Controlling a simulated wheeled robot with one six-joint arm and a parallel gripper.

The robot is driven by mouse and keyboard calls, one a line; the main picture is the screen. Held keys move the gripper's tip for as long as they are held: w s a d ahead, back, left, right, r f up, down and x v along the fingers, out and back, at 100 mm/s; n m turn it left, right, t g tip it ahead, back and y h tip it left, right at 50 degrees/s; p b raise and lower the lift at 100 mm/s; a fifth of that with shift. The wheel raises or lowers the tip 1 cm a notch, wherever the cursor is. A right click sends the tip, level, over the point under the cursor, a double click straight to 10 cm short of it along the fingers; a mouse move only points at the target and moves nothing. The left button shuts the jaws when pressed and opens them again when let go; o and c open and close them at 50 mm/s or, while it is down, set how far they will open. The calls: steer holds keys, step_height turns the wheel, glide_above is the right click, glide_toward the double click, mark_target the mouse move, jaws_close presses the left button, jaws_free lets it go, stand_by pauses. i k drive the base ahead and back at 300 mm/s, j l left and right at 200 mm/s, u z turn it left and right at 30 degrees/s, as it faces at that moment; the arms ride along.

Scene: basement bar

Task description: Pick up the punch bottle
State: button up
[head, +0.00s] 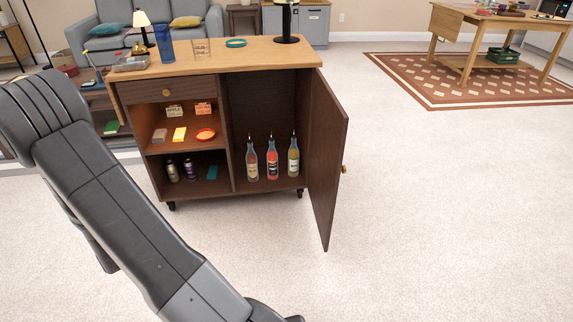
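Three slim bottles with pour spouts stand upright in a row on the floor of the open right compartment of a dark wooden cabinet (218,191). The left bottle (252,164) is pinkish-orange with a pale label, the middle bottle (272,164) is red, and the right bottle (293,160) is yellowish. Their labels are too small to read, so I cannot tell which is the punch bottle. My arm reaches from the left edge down to the bottom of the picture. My gripper is out of the frame.
The cabinet door (326,160) stands open on the right, swung toward me. The carpet in front and to the right is clear.

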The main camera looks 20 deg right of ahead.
mark_target(272, 156)
steer(key=i+z, duration=0.2)
steer(key=z, duration=0.2)
steer(key=i+j+z, duration=0.1)
steer(key=z, duration=0.35)
steer(key=i+j+z, duration=0.15)
steer(key=i+z, duration=0.25)
steer(key=j+z, duration=0.2)
steer(key=z, duration=0.25)
steer(key=i+j, duration=0.15)
steer(key=j, duration=0.15)
steer(key=i+j+z, duration=0.1)
steer(key=i+j, duration=0.25)
steer(key=j, duration=0.25)
steer(key=i+j, duration=0.15)
steer(key=j, duration=0.15)
steer(key=z, duration=0.05)
